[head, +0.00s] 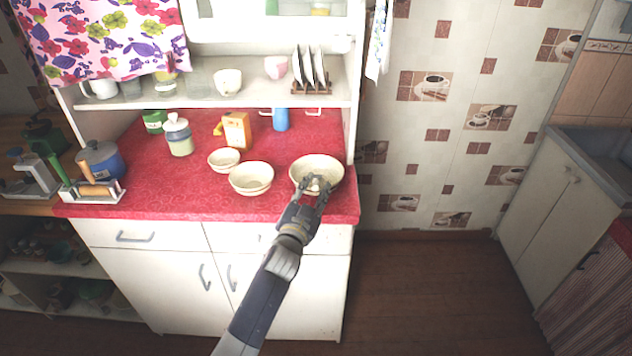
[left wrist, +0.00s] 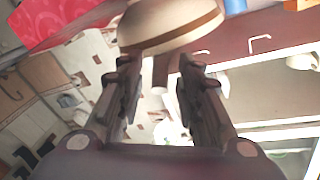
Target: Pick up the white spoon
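I cannot clearly make out a white spoon. A small pale shape (head: 315,183) shows between my left fingertips in the head view; I cannot tell whether it is the spoon. My left gripper (head: 313,186) is at the front of the rightmost cream bowl (head: 318,164), near the counter's right front corner. In the left wrist view the fingers (left wrist: 160,75) stand apart, with the banded bowl (left wrist: 170,24) just beyond their tips. A short brownish piece shows in the gap, not clearly identifiable. My right gripper is not in view.
The red counter (head: 170,195) also holds two more cream bowls (head: 251,178) (head: 223,159), a jar (head: 178,135), an orange box (head: 236,130) and a blue cup (head: 280,119). A shelf (head: 220,98) with dishes hangs above. Open floor (head: 430,290) lies to the right.

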